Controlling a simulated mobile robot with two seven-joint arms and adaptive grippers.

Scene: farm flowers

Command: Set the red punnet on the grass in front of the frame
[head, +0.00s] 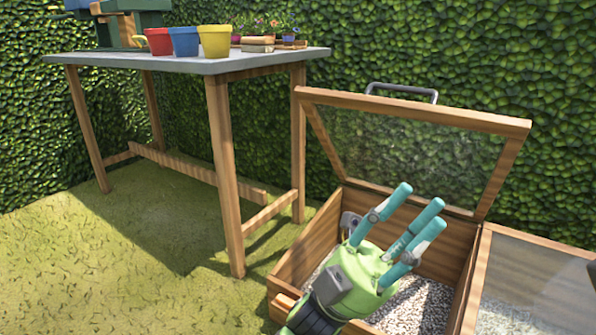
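The wooden frame (305,250) stands on the grass at the lower right, with its glazed lid (410,150) raised and pale gravel in its bottom. I see no thing that I can surely call the red punnet; a red pot-like container (158,41) stands on the table. My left gripper (418,205) is over the open frame, its teal fingers spread apart and pointing up and away, with nothing seen between them. It hides part of the frame's inside. My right gripper is not in view.
A grey-topped table (225,65) holds a blue pot (184,42), a yellow pot (215,42) and small flowers (275,25). A second glazed section (540,285) lies right of the open one. Grass (120,270) is clear at the left. A hedge closes the back.

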